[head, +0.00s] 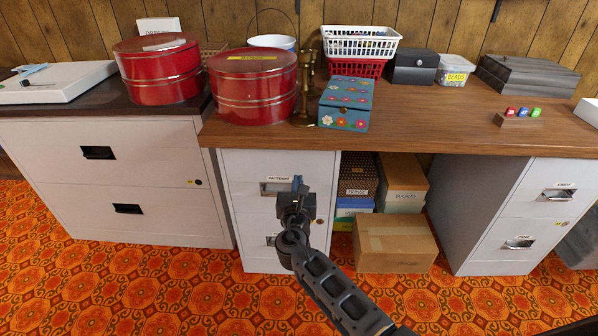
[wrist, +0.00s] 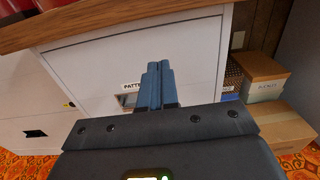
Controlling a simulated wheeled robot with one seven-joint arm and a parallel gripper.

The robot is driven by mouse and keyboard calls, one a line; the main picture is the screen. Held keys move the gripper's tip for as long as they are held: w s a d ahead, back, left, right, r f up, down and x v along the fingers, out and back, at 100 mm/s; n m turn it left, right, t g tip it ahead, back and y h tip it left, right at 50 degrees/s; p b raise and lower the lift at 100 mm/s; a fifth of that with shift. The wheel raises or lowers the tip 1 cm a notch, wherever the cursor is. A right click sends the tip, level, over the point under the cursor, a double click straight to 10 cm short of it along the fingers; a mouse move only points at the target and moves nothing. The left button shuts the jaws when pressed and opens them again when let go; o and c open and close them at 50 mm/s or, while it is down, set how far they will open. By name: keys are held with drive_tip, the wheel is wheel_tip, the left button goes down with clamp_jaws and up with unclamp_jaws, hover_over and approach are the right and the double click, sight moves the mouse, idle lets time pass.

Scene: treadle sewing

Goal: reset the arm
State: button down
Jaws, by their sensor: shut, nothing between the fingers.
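My arm reaches up from the lower right in the head view. My gripper (head: 297,184) is in front of the light grey filing cabinet (head: 240,168) under the wooden desk top, near its upper drawer with a label and handle. In the wrist view my gripper (wrist: 159,70) has its two blue-grey fingers side by side, touching and empty. They overlap the drawer label, which reads "PATTE..." before the fingers hide the rest. Whether the gripper touches the drawer front cannot be told.
The wooden desk top (head: 430,118) overhangs the cabinet. Red round tins (head: 252,90), a floral box (head: 346,104) and baskets (head: 360,42) stand on it. Cardboard boxes (head: 396,242) fill the space under the desk to the right. Another cabinet (head: 525,205) stands further right. The patterned floor is clear in front.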

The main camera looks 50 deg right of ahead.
drive_tip(key=shift+v, duration=2.15)
drive_tip(key=s+a+f+m+t+y+p, duration=0.1)
drive_tip(key=s+a+m+y+p, duration=0.3)
drive_tip(key=s+a, duration=0.6)
drive_tip(key=s+a+f+m+y+p, duration=0.1)
drive_tip(key=s+a+f+m+y, duration=0.1)
drive_tip(key=s+a+m+y, duration=0.75)
drive_tip(key=s+a+r+m+t+p, duration=0.1)
drive_tip(key=s+a+r+m+p, duration=0.1)
drive_tip(key=s+r+m, duration=0.4)
drive_tip(key=s+a+r+m+t+p, duration=0.1)
drive_tip(key=s+r+m, duration=0.5)
drive_tip(key=s+r, duration=0.7)
wheel_tip(320, 180, up, 6)
drive_tip(key=shift+a+r+t+y+p, duration=0.25)
drive_tip(key=shift+a+t+y+p, duration=0.15)
drive_tip(key=shift+p, duration=0.35)
